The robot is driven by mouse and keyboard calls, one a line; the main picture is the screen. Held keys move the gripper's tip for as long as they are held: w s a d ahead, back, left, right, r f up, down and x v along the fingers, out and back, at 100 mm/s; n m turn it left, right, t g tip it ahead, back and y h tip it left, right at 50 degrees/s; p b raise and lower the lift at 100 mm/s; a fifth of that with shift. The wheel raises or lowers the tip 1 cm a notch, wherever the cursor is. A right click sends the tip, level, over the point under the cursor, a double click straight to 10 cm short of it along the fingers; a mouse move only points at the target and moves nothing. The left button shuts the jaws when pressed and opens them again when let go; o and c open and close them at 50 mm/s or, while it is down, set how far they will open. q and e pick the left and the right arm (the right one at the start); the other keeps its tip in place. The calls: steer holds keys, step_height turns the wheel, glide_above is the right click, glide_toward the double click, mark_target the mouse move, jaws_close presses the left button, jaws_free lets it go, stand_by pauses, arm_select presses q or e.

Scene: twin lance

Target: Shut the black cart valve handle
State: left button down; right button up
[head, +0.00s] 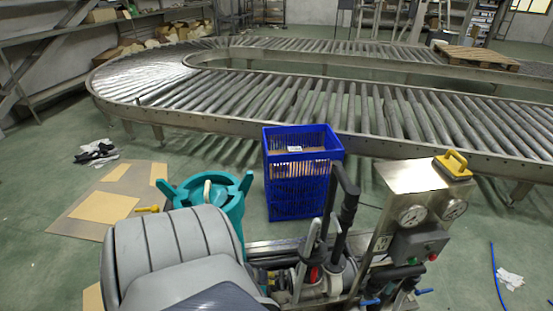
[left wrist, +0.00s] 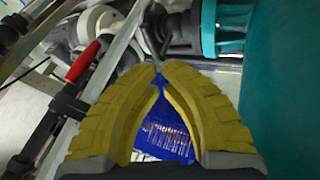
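In the left wrist view, my left gripper (head: 268,280) (left wrist: 159,70) has two ribbed yellow fingers whose tips come together. In the head view it hardly shows, low behind the grey padded shape. A dark lever (left wrist: 154,38), which looks like the black valve handle, lies just beyond the tips beside a dark pipe fitting; I cannot tell whether the tips touch it. A teal flange (left wrist: 232,27) stands right of it, and a red-gripped lever (left wrist: 82,62) to the left. The cart (head: 405,180) has gauges and black upright handles. My right gripper is not in view.
A grey padded shape (head: 165,245) fills the lower left of the head view. A teal drum (head: 232,205) stands behind it. A blue crate (head: 300,185) stands behind the cart, before a roller conveyor (head: 230,95).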

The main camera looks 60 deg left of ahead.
arm_select(q)
steer(key=x, duration=0.8)
steer(key=shift+w+f, duration=0.15)
stand_by(0.6)
